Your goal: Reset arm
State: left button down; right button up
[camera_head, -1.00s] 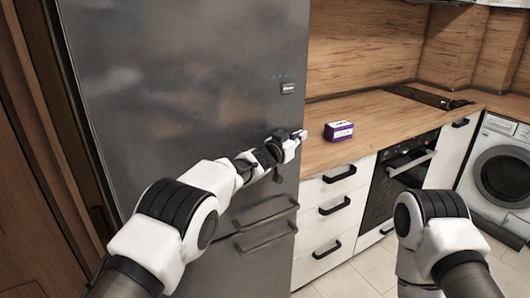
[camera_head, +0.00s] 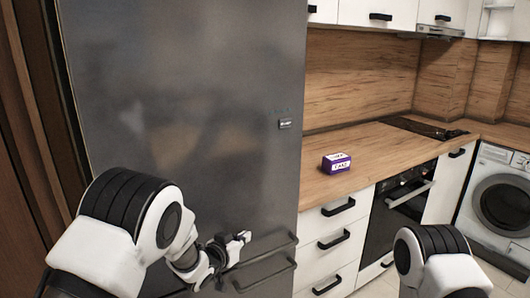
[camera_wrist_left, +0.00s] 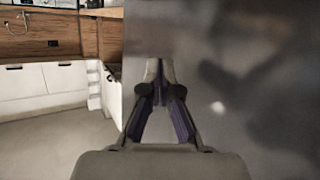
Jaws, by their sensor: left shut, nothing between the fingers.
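My left arm comes in from the left in the head view. Its gripper (camera_head: 243,238) is low in front of the grey fridge (camera_head: 200,110), close to the upper of two dark bar handles (camera_head: 270,243). I cannot tell whether it touches the handle. In the left wrist view the left gripper (camera_wrist_left: 158,64) has its fingertips together with nothing between them, beside the fridge's grey face (camera_wrist_left: 240,100). My right arm shows at the lower right of the head view, but its gripper is out of view.
A purple and white box (camera_head: 337,163) sits on the wooden counter (camera_head: 325,188). White drawers (camera_head: 330,240), an oven (camera_head: 395,205) and a washing machine (camera_head: 500,190) stand to the right. In the left wrist view, open floor (camera_wrist_left: 60,150) lies at left.

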pick_arm(q)
jog(key=s+a+f+n+g+y, duration=0.25)
jog(key=s+a+f, duration=0.45)
jog(key=s+f, duration=0.35)
jog(key=s+a+f+n+g+y, duration=0.1)
jog(key=s+a+f+g+y, duration=0.2)
jog(key=s+a+f, duration=0.55)
jog(key=s+a+f+g, duration=0.1)
jog(key=s+f+g, duration=0.1)
jog(key=s, duration=0.7)
jog(key=s+a+f+n+g+y, duration=0.1)
jog(key=s+a+f+g, duration=0.1)
jog(key=s, duration=0.8)
jog(key=s+a+f+g, duration=0.1)
jog(key=s+f+g, duration=0.2)
jog(key=s, duration=0.6)
jog(key=shift+s+a, duration=0.15)
jog(key=shift+a, duration=0.2)
jog(key=shift+g+y, duration=0.25)
